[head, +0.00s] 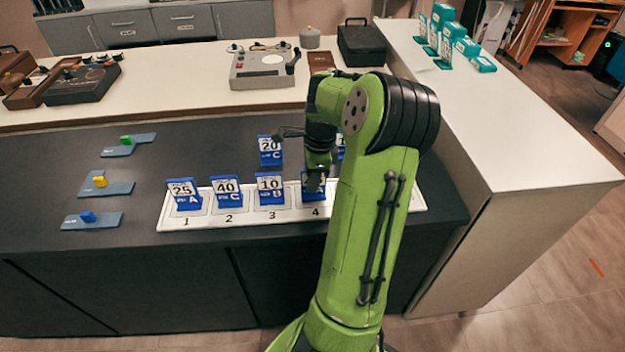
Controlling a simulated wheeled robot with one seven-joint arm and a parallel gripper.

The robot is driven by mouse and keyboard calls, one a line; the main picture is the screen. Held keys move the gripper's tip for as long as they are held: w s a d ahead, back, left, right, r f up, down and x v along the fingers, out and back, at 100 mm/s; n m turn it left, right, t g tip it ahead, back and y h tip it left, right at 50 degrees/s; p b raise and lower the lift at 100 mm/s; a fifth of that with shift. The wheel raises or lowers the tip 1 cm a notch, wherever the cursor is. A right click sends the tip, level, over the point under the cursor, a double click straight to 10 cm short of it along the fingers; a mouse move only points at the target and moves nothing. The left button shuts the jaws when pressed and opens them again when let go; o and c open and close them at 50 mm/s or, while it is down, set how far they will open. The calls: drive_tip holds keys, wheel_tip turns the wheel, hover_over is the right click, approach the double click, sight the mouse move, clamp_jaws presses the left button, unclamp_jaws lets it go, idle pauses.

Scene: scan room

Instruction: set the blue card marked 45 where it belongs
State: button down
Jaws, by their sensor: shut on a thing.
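My gripper (316,182) is over position 4 of a white numbered rack (408,204), shut on a blue card (310,195). The held card is at or just above the rack; its number is hidden, and I cannot tell if it rests there. In the rack, a blue card marked 25 A (184,196) stands at 1, one marked 40 C (227,191) at 2, and one marked 10 B (270,189) at 3. A card marked 20 C (270,151) stands behind the rack. Another blue card (341,147) behind it is mostly hidden by my arm.
A white counter (180,75) behind holds devices. Teal boxes (444,35) stand at the back right.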

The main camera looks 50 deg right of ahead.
drive_tip(key=shift+f, duration=0.15)
drive_tip(key=c, duration=1.1)
unclamp_jaws()
drive_tip(key=r+p, duration=0.1)
drive_tip(key=r, duration=0.3)
drive_tip(key=r+p, duration=0.2)
drive_tip(key=r, duration=0.2)
drive_tip(key=s+d+r+p, duration=0.1)
drive_tip(key=r, duration=0.3)
drive_tip(key=shift+r, duration=0.2)
drive_tip(key=w+a+r+n+h, duration=0.1)
drive_tip(key=a+r+n+h, duration=0.15)
drive_tip(key=a+n, duration=0.5)
drive_tip(key=w+a+r+n+h, duration=0.1)
drive_tip(key=a+r+n, duration=0.3)
drive_tip(key=a, duration=0.6)
drive_tip(key=s+a+n+t+y, duration=0.1)
drive_tip(key=s+a+n+t, duration=0.1)
drive_tip(key=s+a+n, duration=0.3)
drive_tip(key=s+a+f+n+t+y, duration=0.1)
drive_tip(key=s+a+n, duration=0.3)
drive_tip(key=a+n, duration=0.5)
drive_tip(key=shift+s+a+f+n+t, duration=0.15)
drive_tip(key=shift+s+f+n+t, duration=0.2)
drive_tip(key=shift+n+t, duration=0.65)
